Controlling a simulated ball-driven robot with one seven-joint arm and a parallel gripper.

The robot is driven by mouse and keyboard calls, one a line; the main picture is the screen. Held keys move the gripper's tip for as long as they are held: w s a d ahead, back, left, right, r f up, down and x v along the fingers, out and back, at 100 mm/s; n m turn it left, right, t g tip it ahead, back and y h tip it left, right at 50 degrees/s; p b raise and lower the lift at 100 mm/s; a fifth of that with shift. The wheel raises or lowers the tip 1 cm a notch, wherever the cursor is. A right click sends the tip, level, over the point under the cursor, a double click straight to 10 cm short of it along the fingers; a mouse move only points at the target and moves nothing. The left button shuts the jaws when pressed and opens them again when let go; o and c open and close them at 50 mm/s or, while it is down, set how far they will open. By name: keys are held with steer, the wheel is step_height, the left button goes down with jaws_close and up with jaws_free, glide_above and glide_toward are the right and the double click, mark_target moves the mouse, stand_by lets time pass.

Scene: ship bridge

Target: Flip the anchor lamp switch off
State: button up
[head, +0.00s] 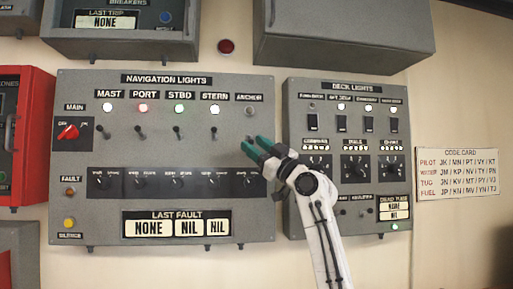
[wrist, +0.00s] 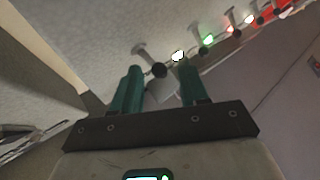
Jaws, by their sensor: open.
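The anchor lamp switch (head: 249,138) is a small toggle in the navigation lights panel (head: 200,83), below the ANCHOR label. The anchor lamp (head: 250,111) above it looks grey and unlit. My gripper (head: 254,145), with teal fingers, is open at the panel right at this switch and partly hides it.
The mast (head: 106,107), port, starboard and stern (head: 215,110) lamps are lit, each above its own toggle. A row of knobs lies below. The deck lights panel (head: 291,100) stands close on the right, behind my arm. A grey box (head: 345,35) juts out above.

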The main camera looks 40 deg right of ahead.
steer(key=b+v, duration=0.2)
steer(key=v, duration=0.9)
steer(key=shift+w+f, duration=0.1)
stand_by(0.5)
